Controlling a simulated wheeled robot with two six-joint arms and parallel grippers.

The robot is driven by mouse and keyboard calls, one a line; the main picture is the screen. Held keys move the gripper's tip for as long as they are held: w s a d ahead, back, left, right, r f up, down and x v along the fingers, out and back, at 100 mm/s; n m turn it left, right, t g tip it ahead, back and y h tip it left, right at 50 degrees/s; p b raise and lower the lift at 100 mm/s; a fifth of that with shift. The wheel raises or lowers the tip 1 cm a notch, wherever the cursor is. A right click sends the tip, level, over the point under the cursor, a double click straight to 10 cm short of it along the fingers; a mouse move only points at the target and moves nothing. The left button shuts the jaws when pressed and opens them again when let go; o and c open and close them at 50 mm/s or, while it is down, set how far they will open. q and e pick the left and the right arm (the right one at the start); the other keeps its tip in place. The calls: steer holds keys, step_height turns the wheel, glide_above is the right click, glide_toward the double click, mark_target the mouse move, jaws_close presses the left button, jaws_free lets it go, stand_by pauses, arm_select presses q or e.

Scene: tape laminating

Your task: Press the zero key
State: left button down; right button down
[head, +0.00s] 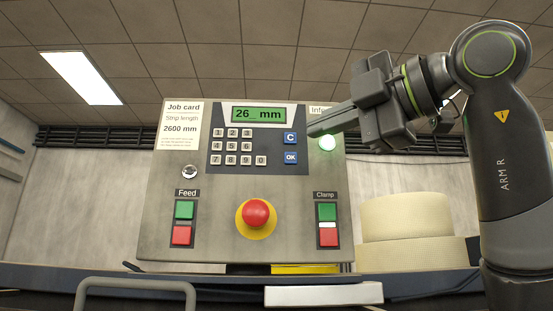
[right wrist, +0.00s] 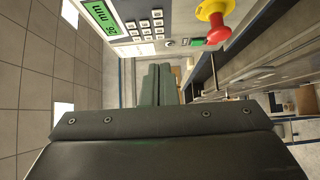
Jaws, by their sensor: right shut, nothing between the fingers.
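The zero key (head: 261,160) is a small light key at the right end of the keypad's bottom row, beside the nine. The keypad (head: 232,146) sits on the upright grey control panel (head: 215,230); it also shows in the right wrist view (right wrist: 133,27). The green display (head: 258,114) reads "26_ mm". My left gripper is out of view.
The blue C key (head: 290,138) and OK key (head: 290,157) lie between my right fingertips and the zero key. A red emergency button (head: 256,212) sticks out below. A lit green lamp (head: 327,143) is under my gripper. Feed (head: 183,222) and Clamp buttons (head: 327,223) flank it.

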steer(key=shift+a, duration=0.1)
steer(key=p, duration=0.6)
glide_toward(261, 161)
steer(key=w+a, duration=0.2)
steer(key=a, duration=0.1)
steer(key=w+a, duration=0.1)
steer(key=a, duration=0.1)
steer(key=shift+a+r, duration=0.2)
steer(key=shift+a, duration=0.05)
steer(key=shift+w+d+f, duration=0.15)
steer(key=shift+w, duration=0.4)
